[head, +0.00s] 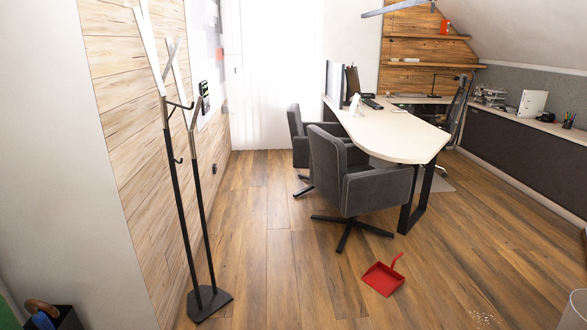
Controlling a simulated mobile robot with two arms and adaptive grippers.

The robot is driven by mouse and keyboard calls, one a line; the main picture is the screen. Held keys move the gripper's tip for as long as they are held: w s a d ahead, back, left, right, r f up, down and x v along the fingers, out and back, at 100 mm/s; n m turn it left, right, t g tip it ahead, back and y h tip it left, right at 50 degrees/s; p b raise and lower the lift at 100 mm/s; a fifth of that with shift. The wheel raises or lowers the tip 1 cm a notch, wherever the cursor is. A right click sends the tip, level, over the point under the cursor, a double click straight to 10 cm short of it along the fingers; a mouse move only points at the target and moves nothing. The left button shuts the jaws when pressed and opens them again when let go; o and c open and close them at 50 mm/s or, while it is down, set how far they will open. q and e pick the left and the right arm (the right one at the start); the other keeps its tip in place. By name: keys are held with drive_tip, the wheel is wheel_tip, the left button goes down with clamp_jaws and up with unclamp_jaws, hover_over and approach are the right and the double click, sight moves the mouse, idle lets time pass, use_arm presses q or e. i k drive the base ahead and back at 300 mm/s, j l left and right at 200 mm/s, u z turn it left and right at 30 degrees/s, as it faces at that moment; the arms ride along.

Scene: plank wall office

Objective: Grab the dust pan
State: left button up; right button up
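A red dust pan (383,279) lies on the wooden floor in the lower middle-right of the head view. Its handle points up and to the right, away from me. Nothing covers it, and no gripper is near it. Neither my left nor my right gripper shows in the head view.
A coat stand (209,300) stands at the left by the plank wall. A grey swivel chair (372,190) and a white desk (385,133) are beyond the pan. A dark bin (68,318) is at lower left. Pale crumbs (484,319) lie at lower right. Floor around the pan is clear.

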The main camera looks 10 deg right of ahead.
sight(383, 279)
drive_tip(key=i+z, duration=0.15)
drive_tip(key=i, duration=0.4)
drive_tip(key=i+z, duration=0.2)
drive_tip(key=i, duration=0.35)
drive_tip(key=i+j+z, duration=0.15)
drive_tip(key=i, duration=0.4)
drive_tip(key=i+j+z, duration=0.15)
drive_tip(key=i, duration=0.4)
